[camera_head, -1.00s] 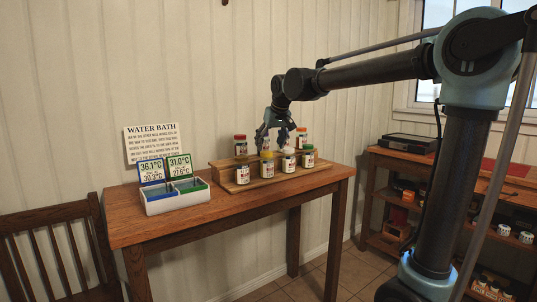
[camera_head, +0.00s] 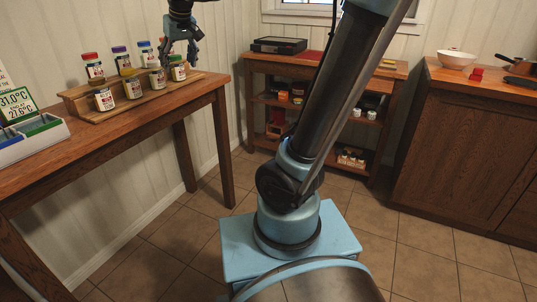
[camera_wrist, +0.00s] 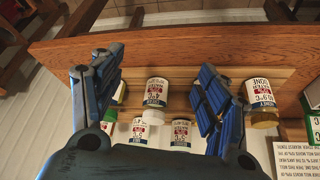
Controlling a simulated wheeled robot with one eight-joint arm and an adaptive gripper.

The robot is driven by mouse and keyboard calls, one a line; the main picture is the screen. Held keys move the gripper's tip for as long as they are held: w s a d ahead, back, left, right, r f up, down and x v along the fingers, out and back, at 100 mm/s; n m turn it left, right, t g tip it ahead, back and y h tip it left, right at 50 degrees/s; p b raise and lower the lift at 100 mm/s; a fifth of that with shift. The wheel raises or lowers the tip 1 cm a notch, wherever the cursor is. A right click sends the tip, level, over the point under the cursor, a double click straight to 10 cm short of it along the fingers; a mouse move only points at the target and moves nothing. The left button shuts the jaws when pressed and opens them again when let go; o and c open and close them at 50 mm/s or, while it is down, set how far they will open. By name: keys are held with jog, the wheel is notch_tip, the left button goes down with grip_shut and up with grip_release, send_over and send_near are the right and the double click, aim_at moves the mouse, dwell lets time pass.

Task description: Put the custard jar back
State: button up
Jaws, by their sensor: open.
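Small labelled jars stand on a stepped wooden rack (camera_head: 82,108) on the table. I cannot read which is the custard jar. Behind stand a red-lidded jar (camera_head: 94,70) and a purple-lidded jar (camera_head: 122,61). My gripper (camera_head: 180,50) is open and empty above the rack's right part. In the wrist view, my gripper (camera_wrist: 155,85) has its fingers spread on either side of the white-lidded jar (camera_wrist: 155,92), apart from it. The yellow-lidded jar (camera_wrist: 262,102) lies outside the right finger.
A white water bath box (camera_head: 38,138) with small temperature signs stands left of the rack. A shelf unit (camera_head: 330,100) at the back holds more jars and boxes. A wooden counter (camera_head: 480,150) with a white bowl (camera_head: 456,59) stands at the right. The tiled floor between is clear.

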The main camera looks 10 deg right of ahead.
jog(key=s+d+f+m+h, duration=0.1)
jog(key=s+d+f, duration=0.25)
jog(key=d, duration=0.25)
jog(key=s+d+f+m, duration=0.1)
jog(key=s+d+f, duration=0.25)
jog(key=d, duration=0.25)
jog(key=s+d+f+m+g, duration=0.1)
jog(key=s+d+f, duration=0.6)
jog(key=f, duration=0.3)
jog(key=s+d+f+m+g+h, duration=0.1)
jog(key=s+d+f+m, duration=0.1)
jog(key=s+d+f, duration=0.5)
jog(key=s+f, duration=0.3)
jog(key=shift+d+f+m, duration=0.15)
jog(key=shift+d+m, duration=0.05)
jog(key=shift+m, duration=0.1)
